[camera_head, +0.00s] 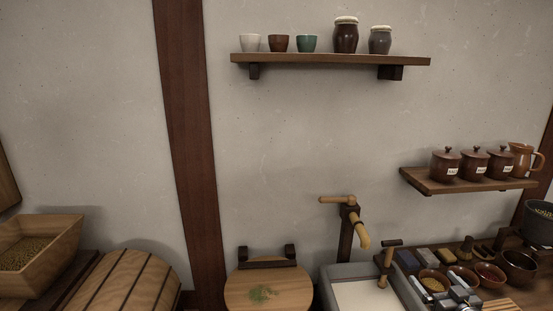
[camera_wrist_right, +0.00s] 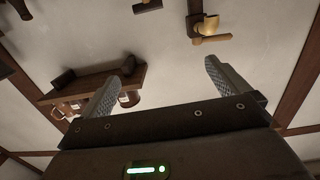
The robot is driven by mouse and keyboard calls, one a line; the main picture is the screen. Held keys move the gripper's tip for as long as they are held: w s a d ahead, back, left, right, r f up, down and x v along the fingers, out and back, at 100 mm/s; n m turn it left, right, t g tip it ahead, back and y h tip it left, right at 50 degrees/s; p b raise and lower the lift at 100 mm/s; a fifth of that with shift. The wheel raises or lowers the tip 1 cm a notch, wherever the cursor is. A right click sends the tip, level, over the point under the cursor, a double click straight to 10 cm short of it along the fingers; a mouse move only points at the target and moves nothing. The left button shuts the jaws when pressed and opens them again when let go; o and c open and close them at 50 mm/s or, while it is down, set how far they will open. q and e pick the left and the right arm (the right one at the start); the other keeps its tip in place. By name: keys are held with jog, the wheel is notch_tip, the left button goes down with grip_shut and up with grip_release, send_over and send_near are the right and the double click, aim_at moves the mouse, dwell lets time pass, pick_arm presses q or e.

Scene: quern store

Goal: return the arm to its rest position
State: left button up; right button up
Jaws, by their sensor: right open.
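My right gripper (camera_wrist_right: 168,68) is open in the right wrist view, with its two grey ribbed fingers wide apart and only plain wall between them. In the head view, a small part of what appears to be the same gripper (camera_head: 461,297) shows at the bottom right, over the counter near the small bowls. Most of the right arm is out of the picture. My left gripper is in neither view.
A wooden spout (camera_head: 352,222) rises beside a grey basin (camera_head: 347,272). Bowls, including a red-brown one (camera_head: 490,273), crowd the right counter. A lower shelf (camera_head: 470,184) holds lidded jars; an upper shelf (camera_head: 330,60) holds cups and jars. The wall between them is clear.

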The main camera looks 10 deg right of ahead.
jog(key=s+a+f+g, duration=0.6)
jog(key=s+a+f, duration=0.7)
jog(key=s+a+f+n+g+y, duration=0.1)
jog(key=s+a+g, duration=0.4)
jog(key=s, duration=0.5)
jog(key=s+a+f+n+g, duration=0.1)
jog(key=s+a+g, duration=0.2)
jog(key=s+a, duration=0.55)
notch_tip(320, 180, down, 32)
jog(key=s+d+g+b, duration=0.1)
jog(key=s+b, duration=0.1)
jog(key=b, duration=0.4)
pick_arm(q)
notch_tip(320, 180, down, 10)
jog(key=b, duration=0.4)
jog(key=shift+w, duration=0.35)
pick_arm(e)
jog(key=s+d+f+g, duration=0.1)
jog(key=s+d+f, duration=0.2)
jog(key=s+f, duration=1.3)
notch_tip(320, 180, down, 4)
jog(key=shift+f+n, duration=0.1)
jog(key=shift+n, duration=0.3)
